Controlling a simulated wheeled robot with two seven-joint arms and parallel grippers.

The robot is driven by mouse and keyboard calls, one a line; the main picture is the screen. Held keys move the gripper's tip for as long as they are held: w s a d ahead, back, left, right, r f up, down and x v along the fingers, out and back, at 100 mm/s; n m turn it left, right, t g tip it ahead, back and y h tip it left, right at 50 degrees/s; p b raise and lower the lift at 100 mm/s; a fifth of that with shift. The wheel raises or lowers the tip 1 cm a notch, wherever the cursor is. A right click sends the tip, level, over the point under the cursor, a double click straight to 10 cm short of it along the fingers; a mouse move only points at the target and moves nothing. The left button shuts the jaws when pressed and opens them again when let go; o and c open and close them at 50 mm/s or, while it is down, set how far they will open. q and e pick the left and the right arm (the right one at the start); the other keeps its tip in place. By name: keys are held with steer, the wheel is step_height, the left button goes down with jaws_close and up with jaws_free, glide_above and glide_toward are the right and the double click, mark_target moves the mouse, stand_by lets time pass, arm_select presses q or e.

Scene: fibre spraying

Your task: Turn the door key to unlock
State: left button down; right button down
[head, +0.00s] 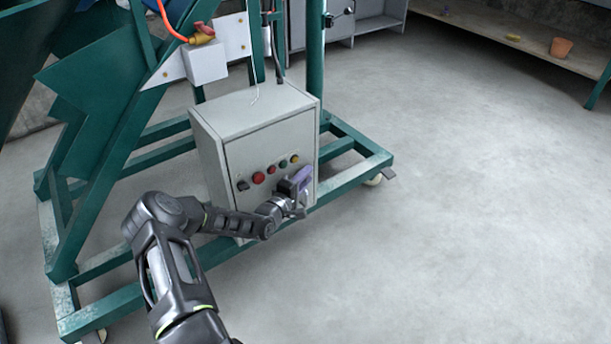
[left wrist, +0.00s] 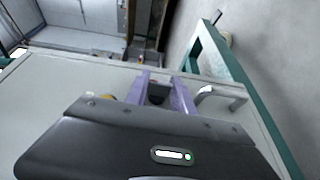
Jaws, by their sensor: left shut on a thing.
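The grey control box (head: 268,145) stands on the green frame, its front door facing me. My left gripper (head: 304,176) is at the right side of this door, below and right of the row of buttons. In the left wrist view its purple fingers (left wrist: 160,92) reach to the door face, one on each side of a small dark piece (left wrist: 157,94). This appears to be the door key, and the fingers are shut on it. They hide most of it, so I cannot tell its angle. The door looks closed. My right gripper is not in view.
A metal handle (left wrist: 212,92) sits close beside the fingers on the door. A red button (head: 259,177) and several other knobs are on the door to the left. Green frame bars (head: 350,180) surround the box. Open floor (head: 470,200) lies to the right.

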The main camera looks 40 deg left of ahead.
arm_select(q)
steer(key=m+g+p, duration=0.1)
steer(key=g+p, duration=0.1)
steer(key=p, duration=0.1)
steer(key=g+p, duration=0.3)
steer(key=m+g+p, duration=0.1)
steer(key=g+p, duration=0.2)
steer(key=p, duration=0.1)
steer(key=shift+w+d+r+m+y, duration=0.15)
steer(key=shift+r+m+y, duration=0.15)
steer(key=shift+r, duration=0.1)
steer(key=g+p, duration=0.1)
steer(key=g, duration=0.1)
steer(key=shift+f+g+p, duration=0.15)
steer(key=shift+g+p, duration=0.15)
steer(key=shift+f+m+g+y, duration=0.15)
steer(key=shift+m+g+y, duration=0.25)
steer(key=shift+g, duration=0.5)
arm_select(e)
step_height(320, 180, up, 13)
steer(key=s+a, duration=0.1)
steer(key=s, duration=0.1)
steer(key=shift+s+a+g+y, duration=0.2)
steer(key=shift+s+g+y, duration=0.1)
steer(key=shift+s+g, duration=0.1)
arm_select(q)
steer(key=c, duration=1.1)
jaws_free()
steer(key=shift+f, duration=0.1)
